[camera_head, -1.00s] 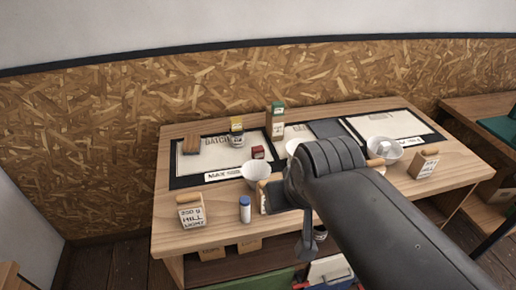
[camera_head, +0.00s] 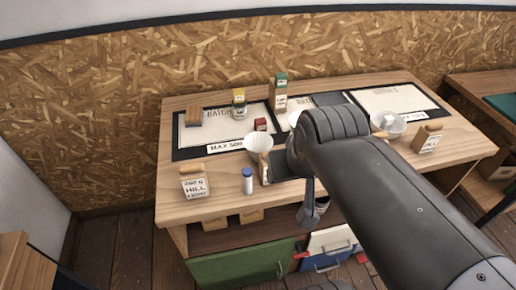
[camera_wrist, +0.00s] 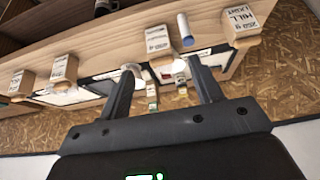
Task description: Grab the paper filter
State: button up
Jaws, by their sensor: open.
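I cannot pick out the paper filter with certainty. A white bowl (camera_head: 388,124) right of my arm in the head view holds a pale, angular item that is too small to tell. Another white bowl (camera_head: 260,144) stands left of my arm, and a third white item (camera_head: 294,118) is partly hidden behind it. My gripper (camera_wrist: 162,70) is open and empty in the wrist view, its fingers pointing toward the table's edge, which appears upside down there. My arm hides much of the table's middle in the head view.
The wooden table (camera_head: 172,205) carries labelled blocks (camera_head: 194,183) (camera_head: 427,137), a blue-capped tube (camera_head: 247,182), a green-topped carton (camera_head: 280,92), a jar (camera_head: 239,103) and a small red box (camera_head: 261,124). A green drawer (camera_head: 240,265) is below. A second table (camera_head: 470,84) stands at right.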

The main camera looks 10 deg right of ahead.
jog(key=shift+o, duration=0.3)
jog(key=o, duration=0.8)
jog(key=shift+o, duration=0.2)
jog(key=w+f, duration=0.3)
jog(key=w, duration=0.5)
jog(key=w+f+m, duration=0.1)
jog(key=w+f, duration=0.2)
jog(key=w, duration=0.4)
jog(key=w+f+m+h, duration=0.1)
jog(key=w+f, duration=0.2)
jog(key=w, duration=0.5)
jog(key=shift+w+f+g, duration=0.35)
jog(key=shift+g, duration=0.05)
jog(key=f, duration=0.1)
send_near(258, 149)
jog(key=x, duration=0.5)
jog(key=shift+f, duration=0.15)
jog(key=shift+w+f, duration=0.25)
jog(key=shift+f, duration=0.3)
